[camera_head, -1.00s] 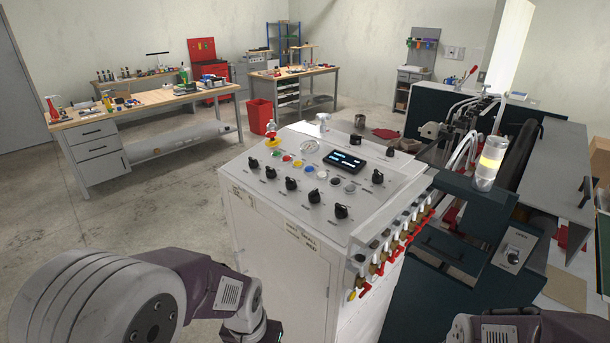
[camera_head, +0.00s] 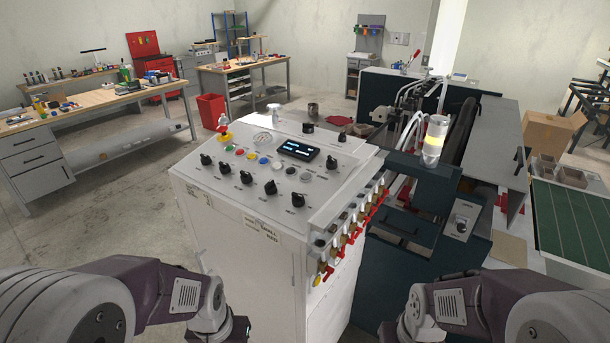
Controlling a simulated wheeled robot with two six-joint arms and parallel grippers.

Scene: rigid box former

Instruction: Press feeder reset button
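The white control cabinet (camera_head: 250,232) stands in the middle of the view with a sloped panel on top. The panel carries a row of small coloured buttons, with a green one (camera_head: 240,152), a yellow one (camera_head: 252,155) and a blue one (camera_head: 264,159) among them, plus several black knobs (camera_head: 271,187) and a lit display (camera_head: 298,150). Labels are too small to read, so I cannot tell which is the feeder reset button. My two arms show at the lower left and lower right, in front of the cabinet and below its panel. Neither gripper's fingers show.
Red-handled valves (camera_head: 345,238) line the cabinet's right edge. The dark machine (camera_head: 420,222) with a lit beacon (camera_head: 433,140) stands to the right, beside a green-topped table (camera_head: 575,220). A workbench (camera_head: 95,105) stands at the left. Open floor lies between the bench and cabinet.

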